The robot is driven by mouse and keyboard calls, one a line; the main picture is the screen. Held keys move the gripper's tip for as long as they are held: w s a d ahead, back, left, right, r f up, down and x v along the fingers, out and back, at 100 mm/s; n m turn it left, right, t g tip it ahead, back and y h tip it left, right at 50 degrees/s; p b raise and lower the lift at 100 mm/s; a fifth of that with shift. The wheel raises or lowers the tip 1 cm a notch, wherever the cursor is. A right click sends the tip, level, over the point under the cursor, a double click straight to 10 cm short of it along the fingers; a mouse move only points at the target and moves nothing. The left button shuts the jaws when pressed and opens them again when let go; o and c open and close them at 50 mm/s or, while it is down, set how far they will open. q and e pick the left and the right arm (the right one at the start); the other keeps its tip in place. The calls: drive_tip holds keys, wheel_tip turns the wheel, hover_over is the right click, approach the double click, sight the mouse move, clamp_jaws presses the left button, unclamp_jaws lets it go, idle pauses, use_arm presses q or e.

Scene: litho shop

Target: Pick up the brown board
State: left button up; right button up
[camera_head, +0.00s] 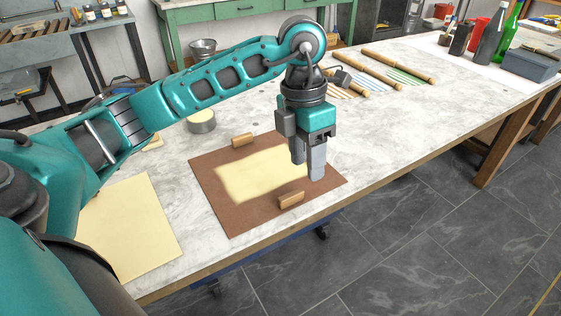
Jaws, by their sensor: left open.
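The brown board (213,191) lies flat on the pale stone-topped table, with a cream sheet or panel (258,174) on its middle. Two small wooden handles are on it, one near its back edge (242,140) and one near its front edge (291,200). My left gripper (308,168) is open and points down over the right part of the board, between the two handles and to their right. Its fingers hide a little of the board's right side. I cannot tell whether the fingertips touch it. My right gripper is not in view.
A cream sheet (130,228) lies on the table to the left of the board. A round tin (201,121) stands behind it. Wooden rollers with striped papers (368,73) lie at the back. Bottles (490,40) and a grey box (530,65) stand at the far right.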

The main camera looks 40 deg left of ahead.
use_arm(q)
drive_tip(key=w+a+y, duration=0.1)
drive_tip(key=a, duration=0.1)
drive_tip(key=b, duration=0.1)
hover_over(291, 194)
drive_tip(key=shift+n+y, duration=0.3)
drive_tip(key=f, duration=0.6)
drive_tip(key=shift+w+d+f, duration=0.15)
drive_tip(key=shift+w+d, duration=0.05)
drive_tip(key=shift+d, duration=0.05)
drive_tip(key=shift+s+a+f+b, duration=0.15)
drive_tip(key=shift+f+b, duration=0.1)
drive_tip(key=shift+f, duration=1.1)
drive_tip(key=shift+a+f+b, duration=0.1)
drive_tip(key=shift+f+b, duration=0.1)
drive_tip(key=shift+f, duration=1.1)
drive_tip(key=shift+c, duration=0.5)
clamp_jaws()
